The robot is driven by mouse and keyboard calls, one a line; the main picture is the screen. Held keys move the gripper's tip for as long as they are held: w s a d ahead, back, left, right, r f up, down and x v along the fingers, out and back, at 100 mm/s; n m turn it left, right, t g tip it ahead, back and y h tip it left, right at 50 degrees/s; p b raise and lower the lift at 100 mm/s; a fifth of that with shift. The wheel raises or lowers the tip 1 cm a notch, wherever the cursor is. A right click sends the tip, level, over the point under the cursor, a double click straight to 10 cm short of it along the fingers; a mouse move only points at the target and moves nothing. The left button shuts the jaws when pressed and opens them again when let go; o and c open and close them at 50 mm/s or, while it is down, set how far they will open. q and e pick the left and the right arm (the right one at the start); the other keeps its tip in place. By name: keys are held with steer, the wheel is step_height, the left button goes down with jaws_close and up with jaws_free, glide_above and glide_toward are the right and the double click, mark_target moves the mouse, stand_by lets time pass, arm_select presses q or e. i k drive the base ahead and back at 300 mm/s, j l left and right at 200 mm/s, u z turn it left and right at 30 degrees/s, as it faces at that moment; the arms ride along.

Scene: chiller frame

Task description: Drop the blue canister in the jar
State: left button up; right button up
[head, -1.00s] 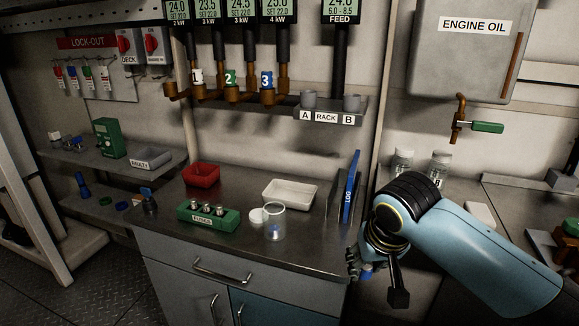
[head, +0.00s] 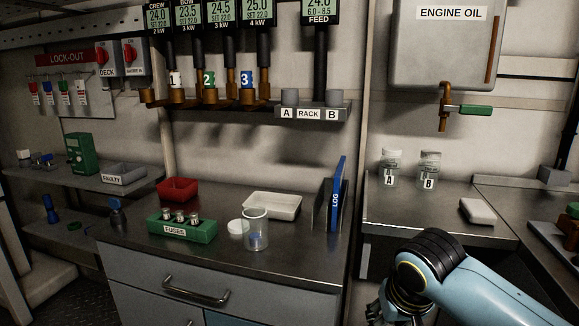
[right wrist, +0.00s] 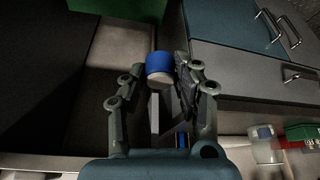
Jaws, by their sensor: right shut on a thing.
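The blue canister (right wrist: 160,66), blue with a pale end, is between the fingers of my right gripper (right wrist: 158,76) in the right wrist view. My right gripper is shut on it. In the head view the right hand is mostly cut off at the bottom edge, and the canister does not show. The clear jar (head: 255,232) stands upright and open on the steel bench, left of my right arm, with something bluish showing low in it. The jar also shows at the lower right of the right wrist view (right wrist: 266,150). My left gripper is not in view.
A white lid (head: 236,227) lies beside the jar. A green fuse block (head: 184,230), a red bin (head: 177,187), a white tray (head: 272,203) and a blue log book (head: 338,195) surround it. Jars A (head: 389,168) and B (head: 429,170) stand on the right counter.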

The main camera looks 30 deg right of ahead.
mark_target(258, 235)
steer(key=i+j+z, duration=0.15)
steer(key=z, duration=0.25)
steer(key=i+j+z, duration=0.1)
steer(key=z, duration=0.3)
steer(key=j+z, duration=0.4)
steer(key=i+j+z, duration=0.1)
steer(key=z, duration=0.25)
